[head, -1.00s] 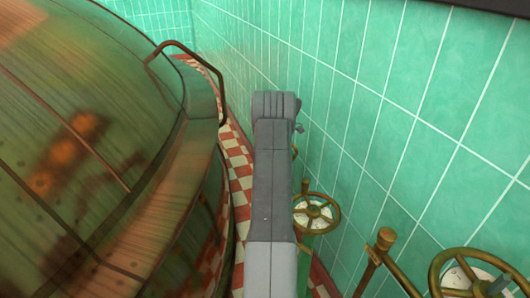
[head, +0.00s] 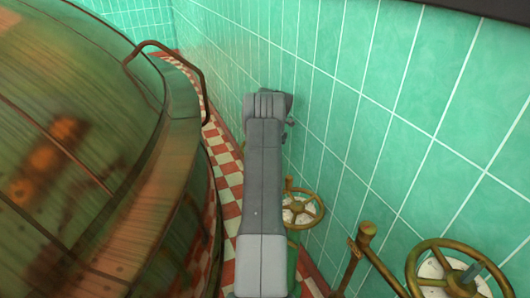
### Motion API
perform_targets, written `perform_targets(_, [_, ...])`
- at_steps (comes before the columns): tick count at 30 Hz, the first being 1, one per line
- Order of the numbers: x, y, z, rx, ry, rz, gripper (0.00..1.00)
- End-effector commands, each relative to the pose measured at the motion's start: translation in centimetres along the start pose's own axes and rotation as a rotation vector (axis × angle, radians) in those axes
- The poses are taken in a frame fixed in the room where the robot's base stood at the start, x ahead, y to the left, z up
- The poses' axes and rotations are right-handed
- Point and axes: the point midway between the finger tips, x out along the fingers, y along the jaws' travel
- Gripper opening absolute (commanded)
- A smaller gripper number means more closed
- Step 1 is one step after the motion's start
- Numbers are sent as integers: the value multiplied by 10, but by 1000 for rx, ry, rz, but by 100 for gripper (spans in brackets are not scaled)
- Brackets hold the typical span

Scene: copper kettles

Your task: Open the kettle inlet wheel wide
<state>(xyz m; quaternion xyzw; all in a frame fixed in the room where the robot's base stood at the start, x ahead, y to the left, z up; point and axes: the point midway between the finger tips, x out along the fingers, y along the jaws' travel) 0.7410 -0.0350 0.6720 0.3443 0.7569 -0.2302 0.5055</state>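Two brass handwheels with spokes and pale centre plates stand along the green wall on the right. The nearer handwheel (head: 485,262) is at the bottom right, partly cut by the lower edge. The farther handwheel (head: 318,203) is right of my grey arm, which hides its left part. I cannot tell which one is the kettle inlet wheel, nor how far either is turned. The large copper kettle (head: 90,150) fills the left side. My arm stretches away from the camera between kettle and wall. My gripper does not show; it is beyond or behind the arm link.
The green tiled wall (head: 350,90) runs close along the right. A brass pipe with a knobbed top (head: 367,229) stands between the wheels. A curved rail (head: 195,62) juts from the kettle's rim. A narrow red-and-white checkered floor (head: 228,165) strip lies between kettle and wall.

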Motion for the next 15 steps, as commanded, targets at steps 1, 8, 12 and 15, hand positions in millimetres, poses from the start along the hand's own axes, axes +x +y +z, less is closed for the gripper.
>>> perform_targets(1, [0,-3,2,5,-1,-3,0])
perform_targets(8, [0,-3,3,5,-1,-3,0])
perform_targets(12, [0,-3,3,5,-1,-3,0])
perform_targets(15, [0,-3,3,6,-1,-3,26])
